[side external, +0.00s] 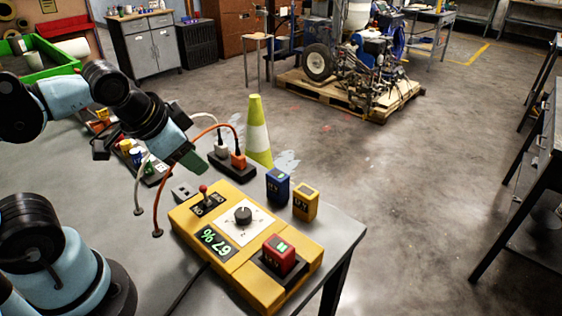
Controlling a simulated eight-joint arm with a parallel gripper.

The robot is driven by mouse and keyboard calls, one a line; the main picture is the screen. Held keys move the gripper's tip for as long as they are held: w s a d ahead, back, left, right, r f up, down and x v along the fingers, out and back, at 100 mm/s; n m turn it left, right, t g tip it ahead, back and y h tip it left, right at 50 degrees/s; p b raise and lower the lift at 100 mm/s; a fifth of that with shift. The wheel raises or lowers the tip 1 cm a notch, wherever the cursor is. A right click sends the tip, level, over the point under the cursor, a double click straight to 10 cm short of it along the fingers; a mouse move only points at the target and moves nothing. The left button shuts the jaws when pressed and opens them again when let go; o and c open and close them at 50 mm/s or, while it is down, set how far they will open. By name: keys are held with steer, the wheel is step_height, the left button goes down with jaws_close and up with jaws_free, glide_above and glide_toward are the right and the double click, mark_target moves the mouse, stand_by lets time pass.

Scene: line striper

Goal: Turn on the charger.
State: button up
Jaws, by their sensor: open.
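The charger (240,258) is a long yellow box on the grey table. At its far left end is a toggle switch (204,194) with a red knob, between ON and OFF labels; I cannot tell which way it leans. A black dial (243,216) on a white plate sits in the middle, beside a display (215,241) with green digits reading 67 %. A red battery (279,255) stands in the black slot at the near end. My gripper (192,164) is above and slightly left of the switch, apart from it, with dark green fingertips. It is open and empty.
A blue battery (277,186) and a yellow battery (305,202) stand behind the charger near the table edge. A black power strip (232,167) with plugs and cables lies behind the switch. More batteries (136,156) sit left of my gripper. A striped cone (257,132) stands beyond.

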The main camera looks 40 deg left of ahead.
mark_target(202, 189)
steer(key=shift+c, duration=0.2)
steer(key=shift+w+a+f+n+g+h, duration=0.15)
steer(key=shift+f+n+g+h, duration=0.55)
steer(key=shift+f, duration=0.9)
steer(key=shift+w+f+n+g+h, duration=0.4)
steer(key=shift+f+n+g, duration=0.45)
steer(key=shift+f+g, duration=0.55)
steer(key=shift+w+a+f+n+g+h, duration=0.1)
steer(key=shift+f+n+g+h, duration=0.6)
steer(key=shift+f, duration=1.05)
jaws_close()
